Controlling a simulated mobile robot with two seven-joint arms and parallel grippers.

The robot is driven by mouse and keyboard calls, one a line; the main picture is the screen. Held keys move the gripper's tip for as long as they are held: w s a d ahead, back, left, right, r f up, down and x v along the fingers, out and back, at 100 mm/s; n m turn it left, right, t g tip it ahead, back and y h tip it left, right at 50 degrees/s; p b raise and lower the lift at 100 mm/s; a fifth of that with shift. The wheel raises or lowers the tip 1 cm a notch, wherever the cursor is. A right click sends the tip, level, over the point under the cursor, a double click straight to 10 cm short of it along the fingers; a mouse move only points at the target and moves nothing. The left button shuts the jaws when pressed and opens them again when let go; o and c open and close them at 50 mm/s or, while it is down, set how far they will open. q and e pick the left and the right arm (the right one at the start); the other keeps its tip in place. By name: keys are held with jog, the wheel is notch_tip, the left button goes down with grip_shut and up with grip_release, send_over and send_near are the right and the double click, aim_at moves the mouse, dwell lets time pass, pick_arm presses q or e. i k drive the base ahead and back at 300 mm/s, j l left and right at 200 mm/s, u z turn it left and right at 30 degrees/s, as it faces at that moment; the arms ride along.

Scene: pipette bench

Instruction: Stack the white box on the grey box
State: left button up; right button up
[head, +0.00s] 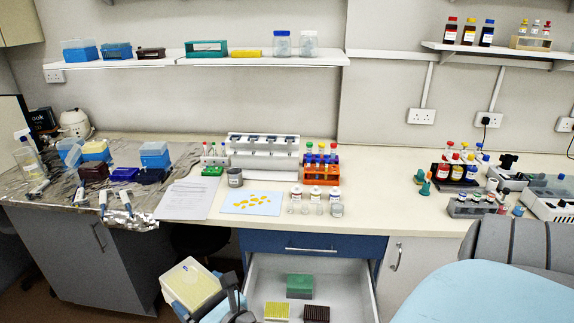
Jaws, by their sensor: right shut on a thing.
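A cream-white box (193,284) with some blue at its lower edge is low at the bottom left, in front of the bench and left of the open drawer. It looks tilted. My right gripper (229,290), dark and partly cut off by the bottom edge, is shut on it at its right side. The far side of the grip is hidden. I cannot single out a grey box for certain. My left gripper is not in view.
The open drawer (254,268) holds a green box (299,285), a yellow-topped box (277,311) and a dark brown box (316,313). Racks, bottles and a blue mat (251,203) occupy the bench. Bare benchtop (375,215) shows right of the glass jars.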

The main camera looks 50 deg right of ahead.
aim_at(300, 281)
jog(key=k+l+u, duration=0.45)
jog(key=k+l, duration=0.55)
jog(key=k+l+u, duration=0.1)
jog(key=l, duration=0.25)
jog(key=k+l+u, duration=0.1)
jog(key=k+l, duration=0.15)
jog(key=k+l+u, duration=0.1)
jog(key=l, duration=0.7)
jog(key=k+l+u, duration=0.1)
jog(key=l, duration=0.95)
